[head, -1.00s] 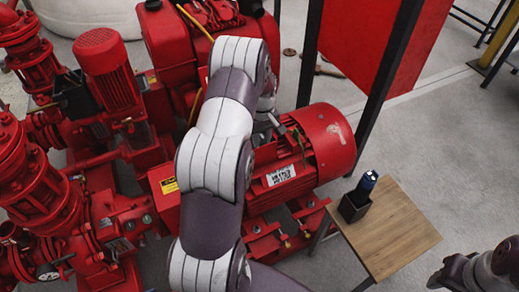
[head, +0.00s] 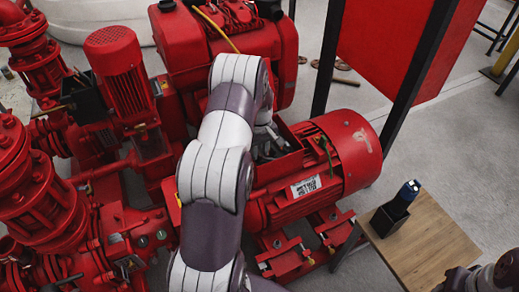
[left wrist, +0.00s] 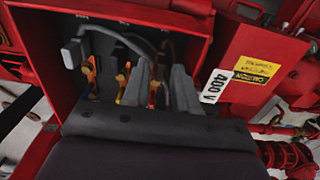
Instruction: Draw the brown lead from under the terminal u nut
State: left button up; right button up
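The open red terminal box (left wrist: 40,60) sits on the red motor (head: 335,155). In the left wrist view several brass terminals (left wrist: 122,78) stand in a row inside it. A thin brown lead (left wrist: 168,50) comes down from the back of the box, close to the right-hand terminal. My left gripper (left wrist: 162,78) is inside the box, its two grey fingers apart, one on each side of that terminal. The lead's lower end and the u nut are hard to make out. In the head view my left gripper (head: 270,132) is partly hidden by my arm. My right gripper is out of view.
A grey lead (left wrist: 110,28) with a pale block (left wrist: 72,53) arches over the left terminals. A red cover with a 400 V label (left wrist: 214,86) is at the right. A wooden table (head: 435,240) bears a black holder (head: 388,220) with a blue-topped object (head: 409,191).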

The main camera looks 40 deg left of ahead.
pick_arm(q)
grip_shut()
jog(key=shift+s+d, duration=0.1)
jog(key=shift+s+d+p, duration=0.25)
jog(key=shift+d+p, duration=0.05)
jog(key=shift+d, duration=0.25)
jog(key=shift+s+d+p, duration=0.25)
jog(key=shift+d+p, duration=0.05)
jog(key=shift+d, duration=0.2)
notch_tip(320, 180, up, 10)
jog(key=p, duration=0.9)
